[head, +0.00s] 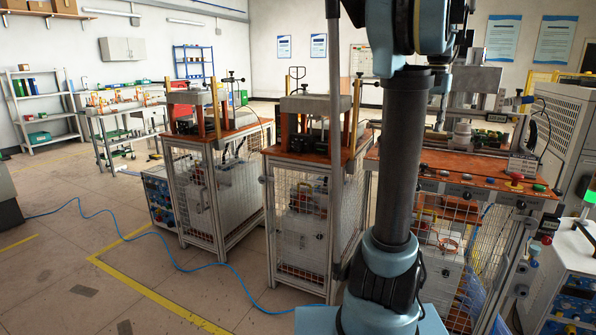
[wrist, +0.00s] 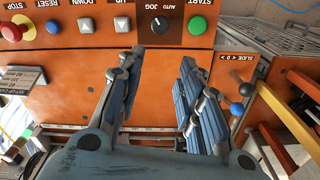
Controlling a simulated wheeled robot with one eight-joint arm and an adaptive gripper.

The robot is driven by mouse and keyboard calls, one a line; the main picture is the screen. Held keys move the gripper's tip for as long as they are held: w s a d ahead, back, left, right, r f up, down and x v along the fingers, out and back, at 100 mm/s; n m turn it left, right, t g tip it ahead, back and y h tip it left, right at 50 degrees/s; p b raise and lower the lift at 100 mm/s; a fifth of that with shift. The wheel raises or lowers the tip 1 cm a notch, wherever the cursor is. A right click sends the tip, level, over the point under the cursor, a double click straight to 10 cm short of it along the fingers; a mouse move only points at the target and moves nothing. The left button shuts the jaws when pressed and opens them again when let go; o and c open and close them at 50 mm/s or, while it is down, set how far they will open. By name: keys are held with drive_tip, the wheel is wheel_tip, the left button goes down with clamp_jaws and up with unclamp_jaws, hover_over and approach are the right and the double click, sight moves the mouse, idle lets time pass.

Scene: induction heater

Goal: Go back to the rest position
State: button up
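My gripper (wrist: 160,65) shows in the wrist view with its two blue-grey fingers spread wide apart. Nothing is held between them; only bare orange panel shows in the gap. The fingers point toward the orange control panel (wrist: 75,70) of the machine, which carries a row of buttons and a knob (wrist: 160,26). Whether the fingertips touch the panel I cannot tell; the buttons lie beyond them. In the head view my arm rises in front of the right-hand machine (head: 460,172), and I cannot make out the gripper clearly there.
The green START button (wrist: 197,25) and red stop button (wrist: 12,32) are on the panel. Blue (wrist: 246,89) and black (wrist: 236,108) ball knobs sit right of the fingers. Two caged machines stand left; a blue cable (head: 150,255) crosses the otherwise open floor.

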drive_tip(key=s+a+f+n, duration=0.2)
drive_tip(key=s+a+f, duration=0.4)
drive_tip(key=a, duration=0.4)
drive_tip(key=s+a+f+n, duration=0.2)
drive_tip(key=s+a+f, duration=0.2)
drive_tip(key=s+f, duration=0.2)
drive_tip(key=s+a+f+n+t, duration=0.1)
drive_tip(key=s+a+f, duration=0.4)
drive_tip(key=f, duration=0.5)
drive_tip(key=s+a+f+n, duration=0.3)
drive_tip(key=s+a+f, duration=0.2)
drive_tip(key=s+f, duration=0.2)
drive_tip(key=shift+a+f+t, duration=0.25)
drive_tip(key=shift+f+t, duration=0.15)
drive_tip(key=shift+f, duration=0.5)
drive_tip(key=shift+w+f, duration=0.2)
drive_tip(key=shift+w, duration=0.3)
